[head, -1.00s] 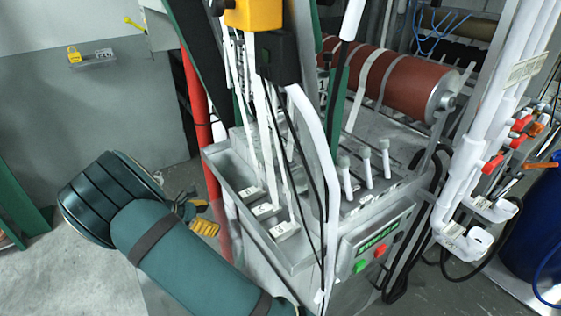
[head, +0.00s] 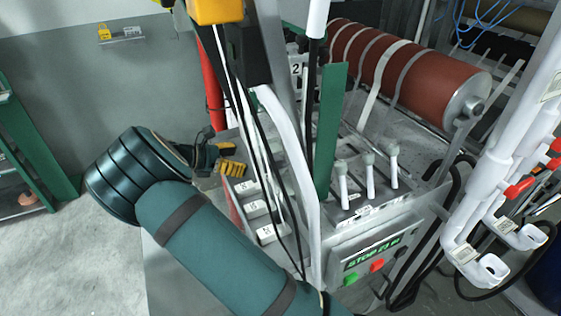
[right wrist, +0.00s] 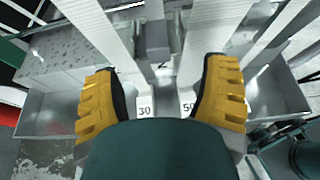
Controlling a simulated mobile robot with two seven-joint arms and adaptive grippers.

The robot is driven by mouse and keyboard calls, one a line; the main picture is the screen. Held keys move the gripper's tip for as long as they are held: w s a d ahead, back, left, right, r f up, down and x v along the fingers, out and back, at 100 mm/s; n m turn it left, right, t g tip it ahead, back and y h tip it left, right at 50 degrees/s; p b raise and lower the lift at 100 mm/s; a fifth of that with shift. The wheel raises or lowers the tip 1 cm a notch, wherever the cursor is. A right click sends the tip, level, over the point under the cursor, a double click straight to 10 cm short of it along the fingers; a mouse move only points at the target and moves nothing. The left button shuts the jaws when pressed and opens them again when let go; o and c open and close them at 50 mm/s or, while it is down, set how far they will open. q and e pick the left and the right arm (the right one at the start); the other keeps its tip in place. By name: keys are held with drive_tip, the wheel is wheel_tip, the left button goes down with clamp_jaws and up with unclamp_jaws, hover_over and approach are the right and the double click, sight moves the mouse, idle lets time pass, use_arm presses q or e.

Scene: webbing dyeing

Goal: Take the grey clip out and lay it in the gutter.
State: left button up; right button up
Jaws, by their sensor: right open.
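My right gripper (head: 222,160) has yellow ribbed fingers and reaches in at the left side of the machine, beside the hanging white webbing bands. In the right wrist view the gripper (right wrist: 162,95) is open, with nothing between its fingers. A dark grey block that looks like the grey clip (right wrist: 157,40) is ahead of the fingertips, between two white bands and apart from the fingers; a "2" shows below it. A metal trough, which looks like the gutter (right wrist: 46,114), runs across below, behind the fingers. In the head view the clip cannot be made out. My left gripper is not in view.
White tags (right wrist: 144,110) numbered 30 and 50 sit below the bands. A green upright (head: 328,130), white levers (head: 368,180) and a control panel (head: 372,252) stand to the right of the bands. A red-brown roller (head: 410,75) lies behind. Open floor is at the left.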

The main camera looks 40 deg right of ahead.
sight(275, 161)
drive_tip(key=x, duration=0.7)
drive_tip(key=shift+s+d+f, duration=0.1)
drive_tip(key=shift+d+f, duration=0.1)
drive_tip(key=shift+d, duration=0.05)
drive_tip(key=shift+w+x, duration=0.1)
drive_tip(key=shift+x, duration=1.25)
drive_tip(key=shift+w+x, duration=0.15)
drive_tip(key=shift+x, duration=1.2)
drive_tip(key=shift+f, duration=0.15)
clamp_jaws()
